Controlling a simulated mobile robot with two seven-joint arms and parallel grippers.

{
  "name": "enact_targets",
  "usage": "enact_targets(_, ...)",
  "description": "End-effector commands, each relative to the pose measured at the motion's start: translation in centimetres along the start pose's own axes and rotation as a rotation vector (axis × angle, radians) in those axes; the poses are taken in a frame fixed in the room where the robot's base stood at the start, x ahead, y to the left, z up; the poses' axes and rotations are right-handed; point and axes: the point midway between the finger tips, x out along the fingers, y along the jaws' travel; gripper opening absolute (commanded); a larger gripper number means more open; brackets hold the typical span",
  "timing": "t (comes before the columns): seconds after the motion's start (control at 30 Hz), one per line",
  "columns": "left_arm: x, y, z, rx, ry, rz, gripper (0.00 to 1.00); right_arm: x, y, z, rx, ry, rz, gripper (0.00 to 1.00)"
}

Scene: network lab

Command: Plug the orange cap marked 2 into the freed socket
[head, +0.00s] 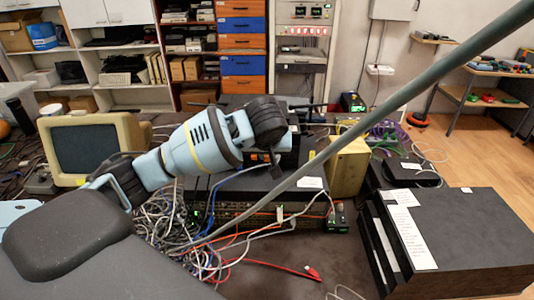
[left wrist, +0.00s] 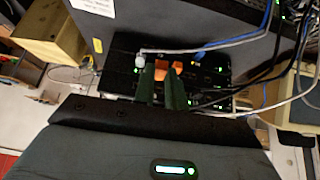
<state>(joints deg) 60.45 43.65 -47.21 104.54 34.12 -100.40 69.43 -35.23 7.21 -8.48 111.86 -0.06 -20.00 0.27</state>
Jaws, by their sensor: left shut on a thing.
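In the left wrist view, my left gripper (left wrist: 160,78) is shut on an orange cap (left wrist: 160,71) that shows between its two dark green fingers. It is at the face of a black box with sockets (left wrist: 212,76). A second orange piece (left wrist: 178,66) shows just right of the fingers. I cannot read a number on either, and cannot tell whether the held cap touches a socket. In the head view my left gripper (head: 272,158) points down over the black equipment, its fingers mostly hidden by the wrist. My right gripper is not in view.
A white plug (left wrist: 140,61) and a blue plug (left wrist: 200,56) with cables sit at the box. Tangled cables (head: 165,225) lie left of the equipment. A beige monitor (head: 90,150), a yellowish box (head: 347,167) and black cases (head: 460,230) stand around. A grey pole crosses the head view.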

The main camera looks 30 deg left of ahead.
Motion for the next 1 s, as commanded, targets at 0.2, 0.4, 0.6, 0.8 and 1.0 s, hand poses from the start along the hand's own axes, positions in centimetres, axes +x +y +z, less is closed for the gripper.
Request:
enact_targets(0.2, 0.2, 0.0, -0.1, -0.002, -0.001, -0.001, 0.00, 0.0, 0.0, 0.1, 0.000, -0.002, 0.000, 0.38)
enact_targets(0.4, 0.8, 0.0, -1.1, -0.001, -0.001, -0.002, 0.00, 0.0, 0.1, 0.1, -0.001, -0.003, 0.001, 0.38)
enact_targets(0.6, 1.7, 0.0, -2.4, -0.001, -0.001, 0.000, 0.00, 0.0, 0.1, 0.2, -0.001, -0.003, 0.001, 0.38)
enact_targets(0.8, 2.4, 0.1, -3.4, 0.000, -0.002, 0.000, 0.00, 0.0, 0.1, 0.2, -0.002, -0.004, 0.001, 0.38)
enact_targets(1.0, 2.7, 0.0, -3.9, 0.001, -0.001, 0.000, 0.00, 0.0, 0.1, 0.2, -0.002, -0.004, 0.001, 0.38)
